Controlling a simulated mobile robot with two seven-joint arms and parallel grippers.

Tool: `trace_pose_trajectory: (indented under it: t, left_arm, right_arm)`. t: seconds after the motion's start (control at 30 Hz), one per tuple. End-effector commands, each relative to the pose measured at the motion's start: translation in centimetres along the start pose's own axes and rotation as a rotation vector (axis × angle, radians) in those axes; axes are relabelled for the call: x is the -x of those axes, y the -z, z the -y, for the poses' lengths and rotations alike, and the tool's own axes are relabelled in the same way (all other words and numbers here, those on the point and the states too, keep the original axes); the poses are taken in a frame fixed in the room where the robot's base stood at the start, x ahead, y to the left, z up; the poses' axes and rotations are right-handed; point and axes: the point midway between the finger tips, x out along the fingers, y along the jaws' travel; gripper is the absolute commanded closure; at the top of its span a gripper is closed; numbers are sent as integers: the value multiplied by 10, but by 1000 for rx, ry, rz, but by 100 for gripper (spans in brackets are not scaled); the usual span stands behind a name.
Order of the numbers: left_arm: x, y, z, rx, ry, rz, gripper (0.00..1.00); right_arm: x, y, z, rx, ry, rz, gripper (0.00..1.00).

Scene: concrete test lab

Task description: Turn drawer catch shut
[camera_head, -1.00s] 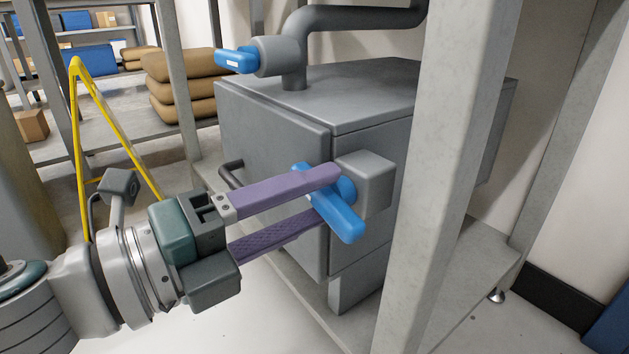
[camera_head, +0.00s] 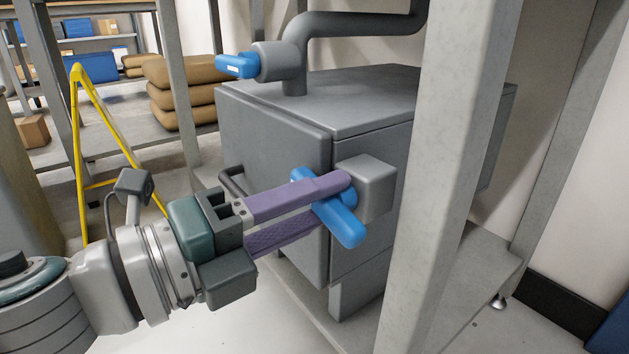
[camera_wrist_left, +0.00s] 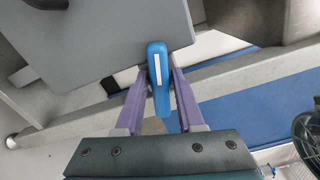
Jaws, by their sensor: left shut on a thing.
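The blue drawer catch (camera_head: 343,224) is a bar-shaped handle on a grey block (camera_head: 372,188) at the front right edge of the grey metal cabinet (camera_head: 272,137). In the head view the bar slants from upper left to lower right. My left gripper (camera_head: 329,200) is shut on the catch, with its purple fingers on either side of it. In the left wrist view the catch (camera_wrist_left: 158,72), with a white stripe, stands between the two fingers (camera_wrist_left: 158,95). Part of the catch is hidden behind the upper finger. My right gripper is not in view.
A second blue handle (camera_head: 236,66) sits on a grey pipe (camera_head: 352,20) above the cabinet. A grey post (camera_head: 437,160) stands close to the right of the catch. A dark door handle (camera_head: 231,181) is on the cabinet front. A yellow frame (camera_head: 82,150) stands at left.

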Motion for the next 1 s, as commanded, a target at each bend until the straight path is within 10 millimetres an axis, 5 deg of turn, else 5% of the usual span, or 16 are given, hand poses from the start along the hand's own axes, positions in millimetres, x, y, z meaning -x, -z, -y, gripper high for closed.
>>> trace_pose_trajectory:
  t: [0.17,0.37,0.67,0.7,0.87,1.0]
  left_arm:
    - [0,0,2,20,0,0,100]
    - [0,-1,3,243,-3,1,100]
    - [0,0,-1,291,1,-1,100]
    - [0,0,-1,290,1,-1,62]
    - [0,0,-1,289,1,-1,44]
    - [0,0,-1,288,1,0,44]
  right_arm:
    - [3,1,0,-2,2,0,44]
    - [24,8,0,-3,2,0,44]
    - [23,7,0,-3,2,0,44]
    - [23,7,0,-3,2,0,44]
    - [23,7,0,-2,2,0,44]
    - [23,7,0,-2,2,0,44]
